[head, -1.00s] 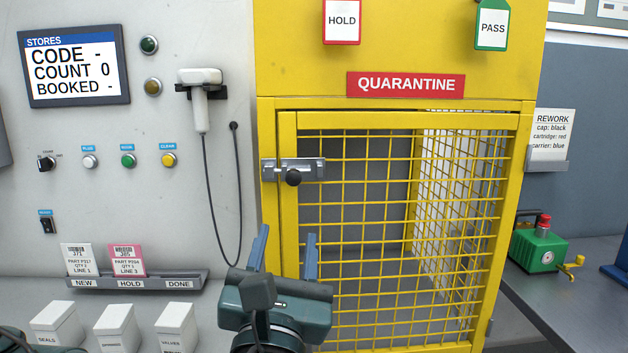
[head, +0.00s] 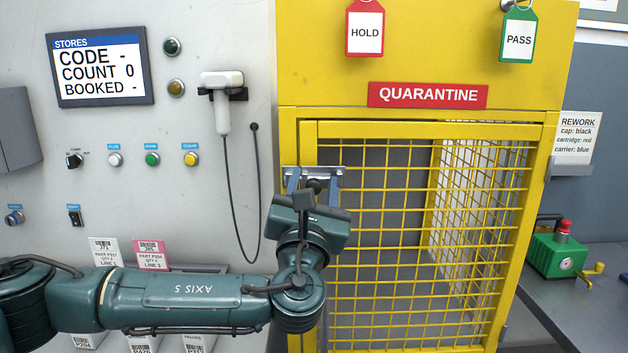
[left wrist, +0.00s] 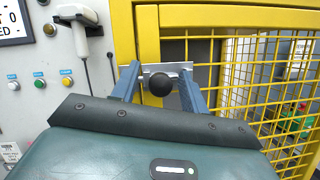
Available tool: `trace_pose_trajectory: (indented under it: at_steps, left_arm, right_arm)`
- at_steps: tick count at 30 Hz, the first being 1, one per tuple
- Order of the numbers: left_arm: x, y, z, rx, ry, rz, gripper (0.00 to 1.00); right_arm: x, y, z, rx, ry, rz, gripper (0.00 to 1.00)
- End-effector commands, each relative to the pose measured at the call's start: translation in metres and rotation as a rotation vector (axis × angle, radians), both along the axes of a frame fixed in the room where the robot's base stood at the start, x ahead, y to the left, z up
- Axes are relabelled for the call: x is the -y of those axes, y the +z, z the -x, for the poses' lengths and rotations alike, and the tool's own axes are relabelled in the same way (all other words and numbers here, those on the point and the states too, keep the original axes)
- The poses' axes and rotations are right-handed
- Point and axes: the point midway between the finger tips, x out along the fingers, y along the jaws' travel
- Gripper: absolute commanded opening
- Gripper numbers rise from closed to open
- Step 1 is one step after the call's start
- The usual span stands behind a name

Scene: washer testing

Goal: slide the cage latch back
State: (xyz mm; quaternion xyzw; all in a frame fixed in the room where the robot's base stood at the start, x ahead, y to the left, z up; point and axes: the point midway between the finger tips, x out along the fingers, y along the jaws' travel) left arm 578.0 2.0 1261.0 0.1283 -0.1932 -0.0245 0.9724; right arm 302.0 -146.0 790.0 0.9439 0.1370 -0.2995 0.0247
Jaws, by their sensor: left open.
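The cage latch (head: 317,173) is a grey metal bar with a dark round knob, mounted at the upper left of the yellow mesh cage door (head: 420,240). The left wrist view shows the latch's black knob (left wrist: 160,84) between my two blue-grey fingers. My left gripper (head: 315,180) is open, with one finger on each side of the knob. A gap shows between the knob and each finger, so I see no grip on it. The door looks closed. My gripper body hides the lower part of the latch area in the head view. My right gripper is not in view.
A handheld scanner (head: 222,105) hangs on the wall left of the cage, its cable looping down near my arm. A card rack with a pink card (head: 150,254) is partly behind my arm. A green device (head: 556,250) stands on the right bench.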

Motion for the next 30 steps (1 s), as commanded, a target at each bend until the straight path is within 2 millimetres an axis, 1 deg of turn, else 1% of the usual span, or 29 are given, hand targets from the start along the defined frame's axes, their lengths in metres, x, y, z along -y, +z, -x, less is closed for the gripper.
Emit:
trace_pose_trajectory:
  at_steps: [8,24,25,30]
  left_arm:
    - [0.0005,0.0004,-0.0013,0.0,-0.001,0.001,0.45]
    - [0.0004,0.0004,-0.0011,0.0,0.0,0.001,0.01]
    - [0.0003,0.0004,-0.0011,0.0,0.0,0.001,0.0]
    - [0.0003,0.0004,-0.0012,0.0,0.0,0.0,0.0]
  right_arm:
    - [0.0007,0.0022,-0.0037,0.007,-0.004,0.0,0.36]
    - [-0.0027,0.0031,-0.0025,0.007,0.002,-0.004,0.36]
    - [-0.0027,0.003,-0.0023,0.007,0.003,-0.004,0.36]
    - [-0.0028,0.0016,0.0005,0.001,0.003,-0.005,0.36]
